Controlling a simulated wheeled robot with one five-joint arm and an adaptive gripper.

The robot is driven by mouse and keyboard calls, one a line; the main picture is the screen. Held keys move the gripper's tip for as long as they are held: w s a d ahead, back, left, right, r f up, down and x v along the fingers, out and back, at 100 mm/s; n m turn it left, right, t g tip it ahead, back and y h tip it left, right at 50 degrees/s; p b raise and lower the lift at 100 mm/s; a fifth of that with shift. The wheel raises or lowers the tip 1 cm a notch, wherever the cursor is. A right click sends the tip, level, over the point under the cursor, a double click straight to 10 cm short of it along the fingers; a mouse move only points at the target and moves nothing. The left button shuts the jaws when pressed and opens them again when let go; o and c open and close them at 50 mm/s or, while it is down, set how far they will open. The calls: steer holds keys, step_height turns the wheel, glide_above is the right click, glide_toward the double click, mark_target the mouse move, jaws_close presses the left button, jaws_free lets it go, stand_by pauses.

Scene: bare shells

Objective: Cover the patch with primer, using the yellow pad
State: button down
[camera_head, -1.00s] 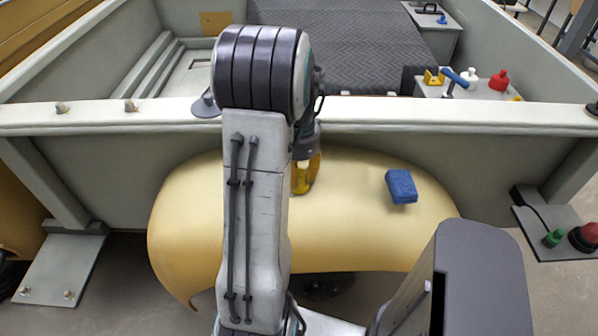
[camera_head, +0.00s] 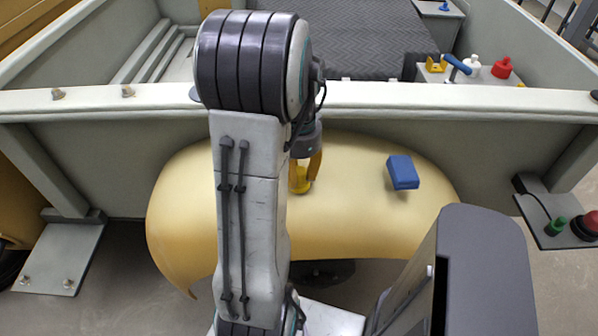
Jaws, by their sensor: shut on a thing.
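The cream-yellow fender (camera_head: 370,222) spans the lower middle of the head view, below the trailer's side rail. My gripper (camera_head: 304,172) is over the fender, left of its middle, partly behind my own arm. It is shut on a small yellow thing, which looks like the yellow pad (camera_head: 299,181). Whether the pad touches the fender I cannot tell. A blue block (camera_head: 403,172) sits on the fender to the right, apart from my gripper. I cannot make out the patch; my arm hides part of the fender.
The pale side rail (camera_head: 440,99) runs across behind the fender. A shelf beyond it holds a blue-handled tool (camera_head: 457,66), a white bottle (camera_head: 472,65) and a red bottle (camera_head: 502,68). A bracket at right carries green (camera_head: 555,226) and red (camera_head: 585,226) knobs.

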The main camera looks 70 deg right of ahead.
steer(key=shift+r, duration=0.15)
steer(key=shift+r+p, duration=2.5)
steer(key=shift+r, duration=0.4)
steer(key=shift+r+p, duration=1.2)
steer(key=shift+r, duration=0.3)
steer(key=shift+w, duration=0.15)
